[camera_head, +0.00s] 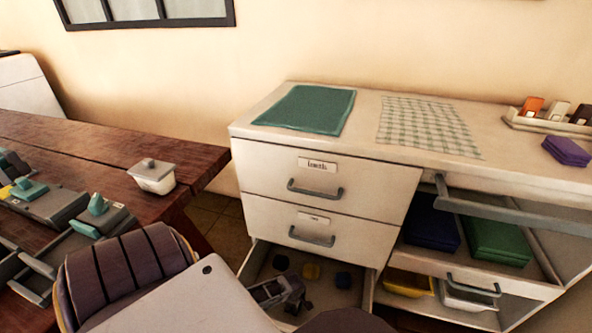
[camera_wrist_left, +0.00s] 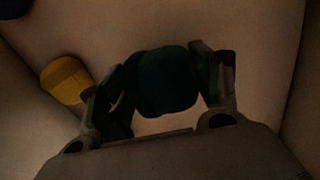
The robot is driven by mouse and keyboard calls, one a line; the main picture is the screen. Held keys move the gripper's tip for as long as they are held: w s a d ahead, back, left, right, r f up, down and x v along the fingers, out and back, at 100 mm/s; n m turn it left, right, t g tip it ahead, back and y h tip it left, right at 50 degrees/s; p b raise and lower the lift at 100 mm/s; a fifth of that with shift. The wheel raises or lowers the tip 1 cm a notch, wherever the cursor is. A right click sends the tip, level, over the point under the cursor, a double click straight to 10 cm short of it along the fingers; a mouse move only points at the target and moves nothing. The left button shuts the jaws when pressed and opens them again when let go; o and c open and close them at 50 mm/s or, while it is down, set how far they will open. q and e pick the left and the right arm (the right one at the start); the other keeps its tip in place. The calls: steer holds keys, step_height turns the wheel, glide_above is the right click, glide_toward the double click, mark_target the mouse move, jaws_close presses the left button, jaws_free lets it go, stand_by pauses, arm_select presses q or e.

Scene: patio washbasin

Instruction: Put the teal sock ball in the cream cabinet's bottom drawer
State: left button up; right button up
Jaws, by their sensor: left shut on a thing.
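The teal sock ball (camera_wrist_left: 165,82) sits between the two fingers of my left gripper (camera_wrist_left: 163,88) in the left wrist view, and the gripper is shut on it. In the head view my left gripper (camera_head: 292,292) is down inside the open bottom drawer (camera_head: 258,258) of the cream cabinet (camera_head: 325,222). The ball cannot be made out there. I cannot tell whether it touches the drawer floor. My right gripper is not in view.
The drawer also holds a yellow ball (camera_head: 311,271), a dark blue ball (camera_head: 343,280) and a dark ball (camera_head: 280,262). Two shut drawers are above. Open shelves with folded cloths (camera_head: 497,240) are on the right. A wooden table (camera_head: 110,155) is on the left.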

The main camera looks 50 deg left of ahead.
arm_select(q)
steer(key=shift+b+x, duration=0.55)
steer(key=shift+x, duration=0.5)
steer(key=shift+s+f, duration=0.15)
steer(key=shift+d+f, duration=0.1)
steer(key=o, duration=1)
